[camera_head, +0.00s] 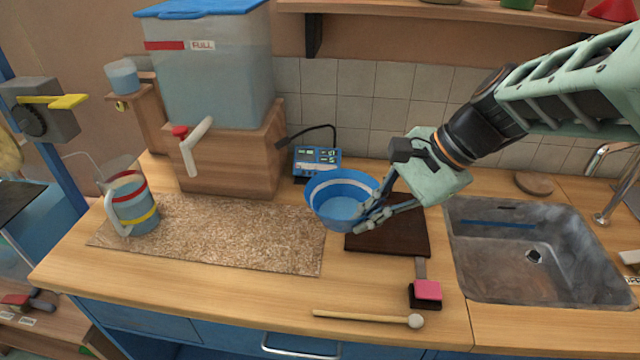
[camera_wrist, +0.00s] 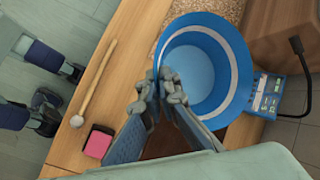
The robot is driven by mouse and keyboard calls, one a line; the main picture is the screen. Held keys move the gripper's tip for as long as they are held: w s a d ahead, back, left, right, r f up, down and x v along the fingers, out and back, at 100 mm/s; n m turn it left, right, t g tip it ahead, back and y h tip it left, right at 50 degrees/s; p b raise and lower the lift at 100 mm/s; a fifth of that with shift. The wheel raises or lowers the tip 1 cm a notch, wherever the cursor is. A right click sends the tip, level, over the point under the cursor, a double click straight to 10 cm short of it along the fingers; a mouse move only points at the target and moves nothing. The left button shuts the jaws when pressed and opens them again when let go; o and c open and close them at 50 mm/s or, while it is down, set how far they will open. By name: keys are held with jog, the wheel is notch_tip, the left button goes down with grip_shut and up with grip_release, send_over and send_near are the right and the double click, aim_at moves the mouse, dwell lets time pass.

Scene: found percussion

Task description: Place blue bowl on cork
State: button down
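The blue bowl (camera_head: 335,192) has a pale band inside and is at the middle of the counter, its opening up. My gripper (camera_head: 368,212) is at its right rim. In the wrist view my gripper (camera_wrist: 157,90) has one finger on each side of the wall of the blue bowl (camera_wrist: 208,65) and looks shut on it. The speckled cork mat (camera_head: 225,235) lies flat to the left; the bowl overlaps its right edge in the picture. The bowl's underside is hidden, and I cannot tell its height exactly.
A banded jug (camera_head: 135,205) stands on the cork's left end. A dark board (camera_head: 405,235) lies right of the bowl, before the sink (camera_head: 530,250). A blue meter (camera_head: 316,160) stands behind. A mallet (camera_head: 370,317) and pink block (camera_head: 426,291) lie in front.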

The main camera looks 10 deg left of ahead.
aim_at(320, 217)
jog(key=a+f, duration=0.1)
jog(key=a, duration=0.1)
jog(key=w+a+f, duration=0.1)
jog(key=a, duration=0.2)
jog(key=w+a+f, duration=0.1)
jog(key=a, duration=0.2)
jog(key=shift+w+a+f, duration=0.1)
jog(key=shift+w+f, duration=0.05)
jog(key=shift+f, duration=0.25)
jog(key=a+f, duration=0.1)
jog(key=w+a+f, duration=0.1)
jog(key=a+f, duration=0.1)
jog(key=a+f+b, duration=0.1)
jog(key=f, duration=0.1)
jog(key=shift+w+a, duration=0.2)
jog(key=shift+w, duration=0.05)
jog(key=f, duration=0.3)
jog(key=shift+w+a+f+b, duration=0.1)
jog(key=shift+a+f+b, duration=0.2)
jog(key=shift+a+b, duration=0.1)
jog(key=shift+f, duration=0.25)
jog(key=c, duration=2.7)
grip_release()
jog(key=shift+f, duration=0.15)
jog(key=o, duration=0.5)
jog(key=shift+o, duration=0.2)
jog(key=shift+r, duration=0.2)
